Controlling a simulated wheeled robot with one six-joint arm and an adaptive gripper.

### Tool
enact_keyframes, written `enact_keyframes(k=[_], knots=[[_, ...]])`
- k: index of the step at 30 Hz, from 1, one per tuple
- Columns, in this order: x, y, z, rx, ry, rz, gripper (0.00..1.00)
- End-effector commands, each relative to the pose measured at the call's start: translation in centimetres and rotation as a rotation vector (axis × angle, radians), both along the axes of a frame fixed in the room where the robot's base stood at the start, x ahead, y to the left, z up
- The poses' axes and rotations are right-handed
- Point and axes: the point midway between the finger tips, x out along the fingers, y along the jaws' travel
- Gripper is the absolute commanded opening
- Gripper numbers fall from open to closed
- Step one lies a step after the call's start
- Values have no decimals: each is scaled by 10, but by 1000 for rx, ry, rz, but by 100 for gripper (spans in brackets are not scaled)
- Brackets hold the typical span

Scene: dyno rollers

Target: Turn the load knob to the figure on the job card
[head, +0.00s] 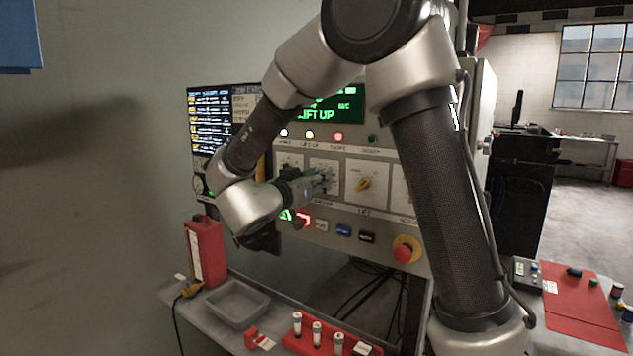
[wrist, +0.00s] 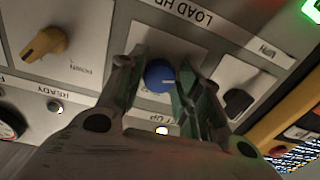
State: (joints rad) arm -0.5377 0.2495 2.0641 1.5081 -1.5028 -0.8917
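The blue load knob (wrist: 159,76) is on a pale plate under a label that begins "LOAD HP" in the wrist view. Its white pointer mark faces right in that view. My gripper (wrist: 162,86) is at the knob, one finger on each side. The fingers look open around it, with a narrow gap at the left; contact on the right is unclear. In the head view my gripper (head: 325,181) hides the knob. The job card (head: 246,100) is at the display's right, partly hidden by my arm; its figure is not readable.
A green display (head: 335,113) shows "LIFT UP". A yellow knob (head: 364,184) is right of my gripper, and a red emergency button (head: 404,251) is lower right. A grey tray (head: 237,300), red bottle (head: 205,250) and red vial rack (head: 328,345) are on the bench below.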

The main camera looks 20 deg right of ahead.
Motion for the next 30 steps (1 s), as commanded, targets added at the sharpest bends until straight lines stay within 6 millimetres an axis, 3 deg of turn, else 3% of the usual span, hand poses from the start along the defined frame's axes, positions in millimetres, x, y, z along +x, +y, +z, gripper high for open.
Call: enact_keyframes(k=[1,3,17,30], knots=[[0,0,0,0,0,0,20],[0,0,0,0,0,0,7],[0,0,0,46,-69,0,7],[1,1,0,250,-373,0,7]])
